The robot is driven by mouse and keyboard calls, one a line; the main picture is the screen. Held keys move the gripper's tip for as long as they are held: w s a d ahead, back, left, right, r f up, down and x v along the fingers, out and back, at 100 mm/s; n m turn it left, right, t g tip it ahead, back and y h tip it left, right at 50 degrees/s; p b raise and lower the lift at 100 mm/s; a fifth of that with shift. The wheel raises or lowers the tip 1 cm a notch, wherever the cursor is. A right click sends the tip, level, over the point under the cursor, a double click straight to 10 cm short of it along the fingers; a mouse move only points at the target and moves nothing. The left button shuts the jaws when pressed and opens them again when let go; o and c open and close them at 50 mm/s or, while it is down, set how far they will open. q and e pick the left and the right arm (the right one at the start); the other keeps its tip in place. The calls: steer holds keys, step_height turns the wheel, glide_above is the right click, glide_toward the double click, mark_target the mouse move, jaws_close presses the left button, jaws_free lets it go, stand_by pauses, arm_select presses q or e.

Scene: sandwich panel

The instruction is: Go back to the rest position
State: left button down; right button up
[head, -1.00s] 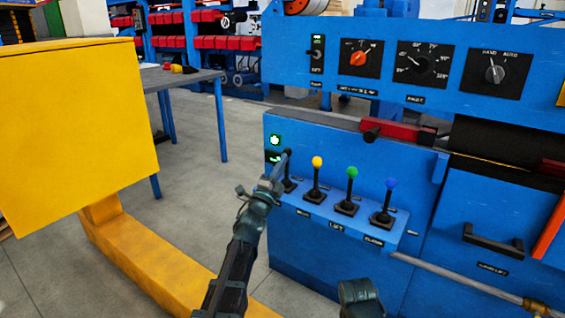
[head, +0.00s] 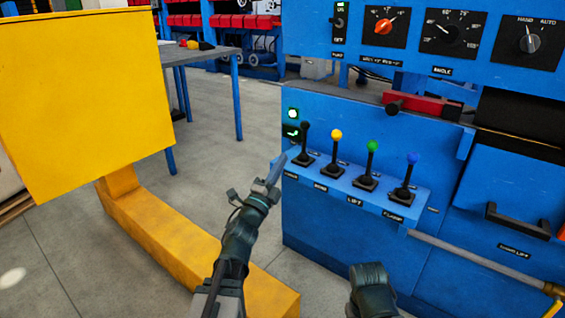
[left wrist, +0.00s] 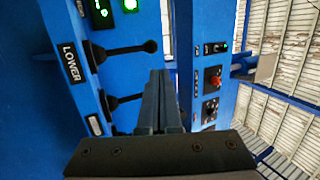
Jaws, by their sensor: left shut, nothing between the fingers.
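My left gripper (head: 275,170) is shut and empty. In the head view it stands in front of and left of the lever shelf (head: 350,195), apart from the levers. In the left wrist view my shut fingers (left wrist: 162,85) point along the blue panel, with two levers beside them. The black-knobbed lever (head: 305,140) is nearest the gripper. The yellow (head: 337,147), green (head: 371,160) and blue (head: 410,172) knobbed levers stand in a row to its right. Part of my right arm (head: 370,290) shows at the bottom edge; its gripper is not visible.
A blue machine panel with an orange dial (head: 383,26) and black dials (head: 442,34) rises behind the levers. A yellow box (head: 85,105) on a yellow base stands at left. Open floor lies between them.

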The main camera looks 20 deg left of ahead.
arm_select(q)
steer(key=s+d+f+n+g+y+p, duration=0.2)
steer(key=d+f+n+g+y+p, duration=0.4)
steer(key=f+n+g+p, duration=0.45)
steer(key=s+d+f+n+g+p, duration=0.25)
steer(key=s+d+g, duration=0.3)
steer(key=s, duration=0.55)
steer(key=s+d+f+n+g+p, duration=0.25)
steer(key=s+d+g, duration=0.35)
steer(key=s, duration=0.5)
step_height(320, 180, up, 38)
steer(key=a+p, duration=0.1)
steer(key=p, duration=3.6)
steer(key=shift+f+g+p, duration=0.15)
steer(key=shift+g+p, duration=0.2)
steer(key=shift+g, duration=0.05)
steer(key=shift+s, duration=0.1)
